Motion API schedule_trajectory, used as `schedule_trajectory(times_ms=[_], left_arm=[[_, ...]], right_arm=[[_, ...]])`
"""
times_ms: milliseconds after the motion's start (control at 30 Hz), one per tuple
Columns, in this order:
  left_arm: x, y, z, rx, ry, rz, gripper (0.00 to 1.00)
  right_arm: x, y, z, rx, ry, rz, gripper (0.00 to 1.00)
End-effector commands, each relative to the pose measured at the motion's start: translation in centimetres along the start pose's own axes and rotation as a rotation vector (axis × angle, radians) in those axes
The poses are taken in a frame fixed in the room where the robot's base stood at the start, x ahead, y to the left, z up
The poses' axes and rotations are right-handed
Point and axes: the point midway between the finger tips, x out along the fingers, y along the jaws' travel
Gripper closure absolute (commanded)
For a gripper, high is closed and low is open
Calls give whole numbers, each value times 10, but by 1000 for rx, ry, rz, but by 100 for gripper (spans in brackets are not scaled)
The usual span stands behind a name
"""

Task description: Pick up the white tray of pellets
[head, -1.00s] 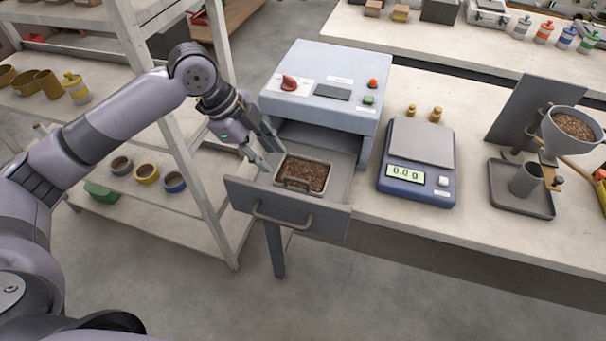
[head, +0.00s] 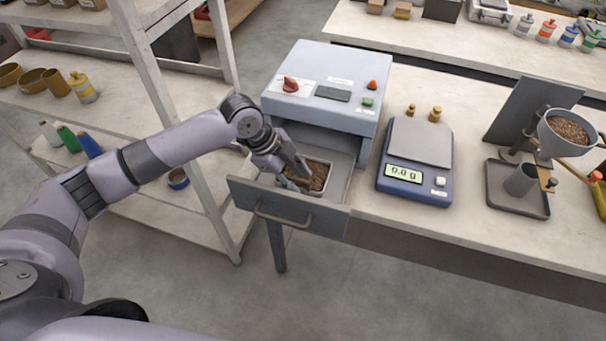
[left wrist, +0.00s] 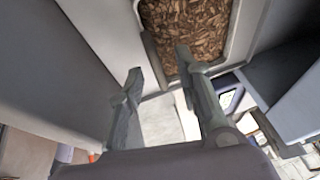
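The white tray (head: 328,177) is a shallow rectangular pan filled with brown pellets (head: 319,172). It sits inside the open grey drawer (head: 265,197) of the bagger. My left gripper (head: 294,178) is at the tray's front left part and hides that part, including the handle. In the left wrist view the tray (left wrist: 241,30) is at the top. There my left gripper (left wrist: 158,66) is open with nothing clearly between the fingers. One fingertip overlaps the tray's edge and the other is outside it; I cannot tell whether they touch. My right gripper is not in view.
The bagger housing (head: 325,85) stands directly behind the drawer. A blue scale (head: 413,165) reading 0.0 g is to the right, with a funnel stand (head: 535,125) beyond it. A white shelf rack (head: 180,130) stands close on the left, behind my left arm.

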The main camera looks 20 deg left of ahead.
Motion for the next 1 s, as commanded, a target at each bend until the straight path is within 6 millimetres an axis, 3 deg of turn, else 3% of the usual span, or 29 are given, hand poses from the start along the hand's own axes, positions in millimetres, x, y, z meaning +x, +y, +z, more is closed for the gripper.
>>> schedule_trajectory(times_ms=[67, 533, 1000], left_arm=[[0, 0, 0, 0, 0, 0, 68], [-1, 0, 0, 0, 0, 0, 99], [-1, 0, 0, 0, 0, 0, 100]], right_arm=[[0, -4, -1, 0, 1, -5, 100], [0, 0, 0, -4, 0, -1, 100], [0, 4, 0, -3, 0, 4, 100]])
